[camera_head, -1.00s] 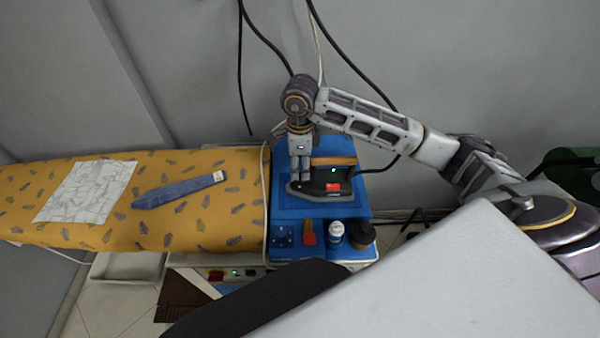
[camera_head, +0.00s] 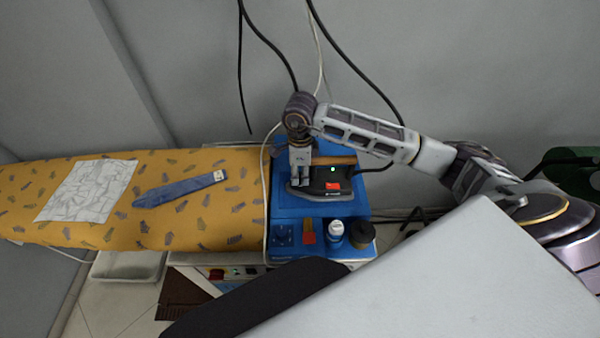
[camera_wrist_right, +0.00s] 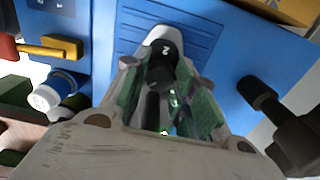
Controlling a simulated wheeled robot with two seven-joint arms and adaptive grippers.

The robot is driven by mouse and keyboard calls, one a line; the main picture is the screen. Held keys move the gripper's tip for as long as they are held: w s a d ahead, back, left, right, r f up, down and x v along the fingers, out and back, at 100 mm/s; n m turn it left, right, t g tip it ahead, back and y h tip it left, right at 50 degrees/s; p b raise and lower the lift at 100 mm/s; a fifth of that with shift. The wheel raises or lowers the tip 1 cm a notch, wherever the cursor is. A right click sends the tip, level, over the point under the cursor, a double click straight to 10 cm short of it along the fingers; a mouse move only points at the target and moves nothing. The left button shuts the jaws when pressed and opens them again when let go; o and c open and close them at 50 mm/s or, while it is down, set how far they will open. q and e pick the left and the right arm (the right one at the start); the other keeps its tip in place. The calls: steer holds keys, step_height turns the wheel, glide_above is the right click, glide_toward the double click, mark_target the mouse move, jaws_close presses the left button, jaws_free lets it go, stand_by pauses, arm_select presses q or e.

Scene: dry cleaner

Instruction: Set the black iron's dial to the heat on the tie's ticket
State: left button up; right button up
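The black iron (camera_head: 330,188) with a wooden handle rests on the blue pad of the station, a small green light lit on it. My right gripper (camera_head: 300,184) points down at the iron's left part. In the right wrist view a black dial (camera_wrist_right: 162,70) bearing a white "2" sits between the fingertips of that gripper (camera_wrist_right: 158,76); I cannot tell whether they touch it. The blue tie (camera_head: 180,189) lies on the board with a small pale ticket (camera_head: 219,176) at its right end, its marks too small to read. My left gripper is out of view.
The yellow ironing board (camera_head: 240,228) also bears a white patterned cloth (camera_head: 88,191). Along the blue station's (camera_head: 287,252) front are a red-and-yellow item (camera_head: 308,234), a white-capped bottle (camera_head: 335,230) and a dark round jar (camera_head: 361,235). Cables hang behind the iron.

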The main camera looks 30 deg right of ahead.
mark_target(300, 174)
steer(key=c, duration=0.4)
steer(key=shift+m+b, duration=0.45)
steer(key=shift+m, duration=0.25)
steer(key=o, duration=1.1)
steer(key=shift+c, duration=0.2)
steer(key=shift+r, duration=0.15)
step_height(300, 174, up, 12)
